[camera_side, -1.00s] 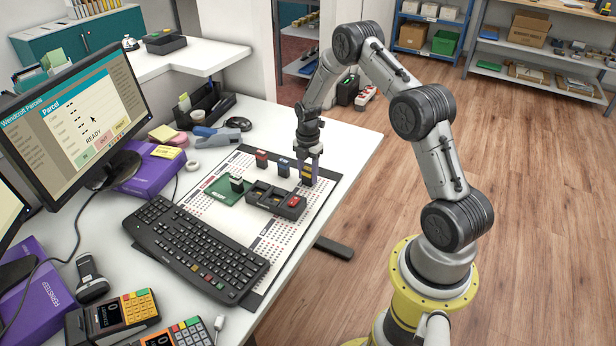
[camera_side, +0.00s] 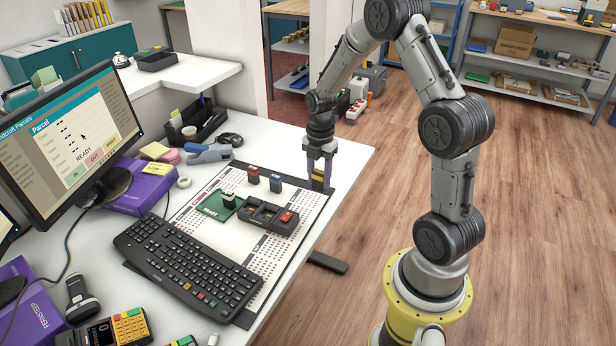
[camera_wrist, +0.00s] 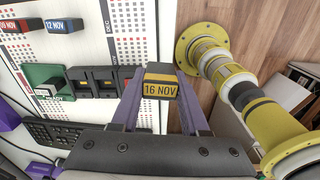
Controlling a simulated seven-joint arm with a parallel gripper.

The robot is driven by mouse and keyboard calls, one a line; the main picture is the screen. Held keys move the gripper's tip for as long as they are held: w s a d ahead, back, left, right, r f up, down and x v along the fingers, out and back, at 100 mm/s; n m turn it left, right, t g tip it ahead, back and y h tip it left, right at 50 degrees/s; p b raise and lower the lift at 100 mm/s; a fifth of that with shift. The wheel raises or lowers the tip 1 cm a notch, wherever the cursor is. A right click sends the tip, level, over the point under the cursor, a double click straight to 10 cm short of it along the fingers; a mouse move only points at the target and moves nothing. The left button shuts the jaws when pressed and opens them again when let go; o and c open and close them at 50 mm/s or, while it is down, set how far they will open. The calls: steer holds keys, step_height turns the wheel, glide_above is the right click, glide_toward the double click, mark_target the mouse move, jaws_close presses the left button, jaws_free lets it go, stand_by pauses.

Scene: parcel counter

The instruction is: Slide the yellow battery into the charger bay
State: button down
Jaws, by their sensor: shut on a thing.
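My gripper (camera_side: 319,168) is shut on the yellow battery (camera_side: 318,178). In the wrist view the battery (camera_wrist: 160,82) sits between the two fingers, with a yellow band and the label "16 NOV" facing the camera. The dark charger (camera_side: 262,224) lies on the mat to the left of and nearer than my gripper. Two of its bays look empty, and a red-topped battery (camera_side: 287,217) sits at its right end. In the wrist view the charger (camera_wrist: 93,92) is left of the battery; its right end is partly hidden by my finger.
A red-topped block (camera_side: 253,175) and a blue one (camera_side: 276,183) stand behind the charger. A green board (camera_side: 213,207) with a black and white piece (camera_side: 229,200) lies left of it. A keyboard (camera_side: 187,265) lies in front. The patterned mat (camera_side: 300,245) is clear beyond the charger's right end.

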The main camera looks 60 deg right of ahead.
steer(key=shift+s+a+r+m, duration=0.1)
steer(key=shift+a+r+m, duration=0.15)
steer(key=shift+r, duration=0.4)
steer(key=shift+s+a+r+m, duration=0.15)
steer(key=shift+a+r, duration=0.1)
steer(key=shift+r, duration=0.35)
steer(key=w+a+f, duration=0.1)
steer(key=w, duration=0.5)
steer(key=n, duration=0.2)
glide_above(269, 216)
steer(key=shift+f, duration=3.85)
steer(key=shift+f, duration=1.3)
steer(key=shift+c, duration=1.7)
jaws_free()
